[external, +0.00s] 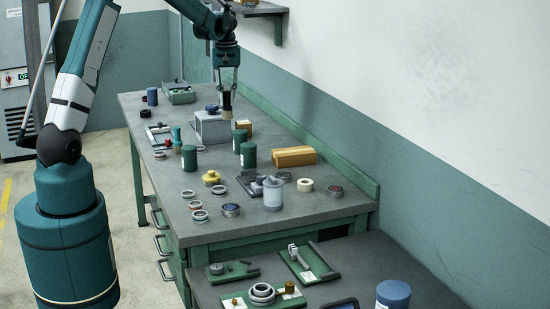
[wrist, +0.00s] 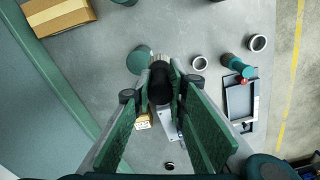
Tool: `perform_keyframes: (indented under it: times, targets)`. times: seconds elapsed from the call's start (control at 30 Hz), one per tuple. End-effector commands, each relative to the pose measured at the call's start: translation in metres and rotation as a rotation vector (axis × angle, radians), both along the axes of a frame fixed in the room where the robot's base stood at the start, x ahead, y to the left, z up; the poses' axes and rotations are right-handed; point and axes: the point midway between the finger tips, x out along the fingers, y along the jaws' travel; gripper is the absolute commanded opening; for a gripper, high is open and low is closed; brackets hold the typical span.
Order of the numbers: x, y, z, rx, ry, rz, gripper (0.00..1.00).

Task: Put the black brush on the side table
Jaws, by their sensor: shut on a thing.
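My gripper (external: 226,95) is shut on the black brush (external: 227,113), which hangs below the fingers, above or beside the grey box (external: 210,128) on the workbench. In the wrist view, the black brush (wrist: 160,88) shows between the tips of the green-padded fingers of my gripper (wrist: 160,92), partly hidden by them. A lower grey side table (external: 420,280) stands in front of the workbench at the bottom right, cut off by the picture's edge.
The workbench (external: 262,226) bears green cylinders (external: 248,155), a cardboard box (external: 294,156), a pale jar (external: 273,194) and several rings. The side table holds green trays (external: 308,262) and a blue cylinder (external: 393,296); its right part is bare. A wall runs along the right.

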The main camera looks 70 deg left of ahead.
Motion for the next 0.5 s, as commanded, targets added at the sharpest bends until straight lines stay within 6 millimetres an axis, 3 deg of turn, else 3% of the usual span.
perform_keyframes:
  times: [0.1, 0.33, 0.5]
  targets:
    - [-0.016, 0.027, 0.001, 0.000, 0.000, 0.061, 0.00]
    - [-0.041, 0.064, -0.001, 0.000, 0.000, 0.152, 0.00]
    - [-0.038, 0.061, -0.033, 0.000, 0.000, 0.145, 0.00]
